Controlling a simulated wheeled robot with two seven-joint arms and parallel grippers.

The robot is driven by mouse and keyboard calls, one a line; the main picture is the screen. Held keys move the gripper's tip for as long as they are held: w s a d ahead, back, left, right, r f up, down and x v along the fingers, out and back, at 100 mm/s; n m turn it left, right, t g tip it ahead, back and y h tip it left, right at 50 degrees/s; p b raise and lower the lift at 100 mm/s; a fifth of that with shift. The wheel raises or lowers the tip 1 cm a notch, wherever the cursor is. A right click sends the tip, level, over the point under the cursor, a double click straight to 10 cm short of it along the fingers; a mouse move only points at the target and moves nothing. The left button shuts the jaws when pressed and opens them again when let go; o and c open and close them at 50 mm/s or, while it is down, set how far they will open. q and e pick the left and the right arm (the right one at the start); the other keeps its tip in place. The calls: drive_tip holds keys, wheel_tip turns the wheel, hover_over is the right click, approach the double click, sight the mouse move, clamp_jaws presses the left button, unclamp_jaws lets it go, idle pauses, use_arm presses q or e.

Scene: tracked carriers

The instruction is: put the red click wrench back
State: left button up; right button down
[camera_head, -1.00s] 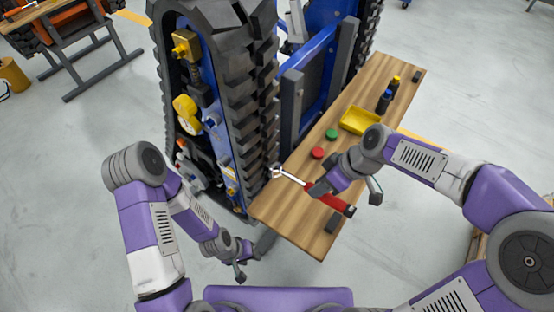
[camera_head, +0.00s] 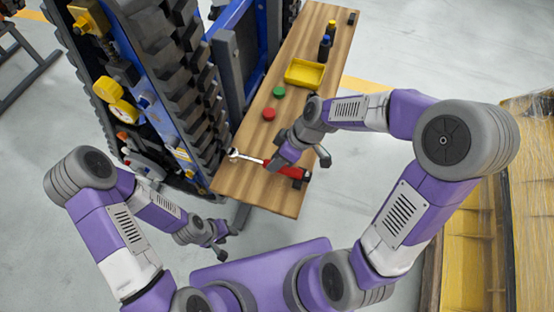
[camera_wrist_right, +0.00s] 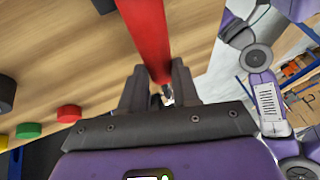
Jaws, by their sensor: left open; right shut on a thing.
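The red click wrench (camera_head: 288,170) has a red handle and a silver head that points left over the near end of the wooden bench. My right gripper (camera_head: 283,163) is shut on its handle. In the right wrist view the red handle (camera_wrist_right: 148,42) runs between the two fingers (camera_wrist_right: 160,95). It looks to be held over the bench top; I cannot tell whether any part touches it. My left gripper (camera_head: 221,240) is open and empty, low beside the near end of the bench.
The wooden bench (camera_head: 240,180) carries a red disc (camera_head: 269,114), a green disc (camera_head: 279,91), a yellow tray (camera_head: 305,75) and dark bottles (camera_head: 324,48). A tracked carrier (camera_head: 175,70) stands close on its left. A yellow-brown crate (camera_head: 468,235) is at the right.

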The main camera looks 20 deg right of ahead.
drive_tip(key=c, duration=0.8)
unclamp_jaws()
drive_tip(key=shift+f, duration=0.1)
drive_tip(key=p+v, duration=0.3)
drive_tip(key=v, duration=0.9)
drive_tip(key=shift+w, duration=0.1)
drive_tip(key=shift+p, duration=0.3)
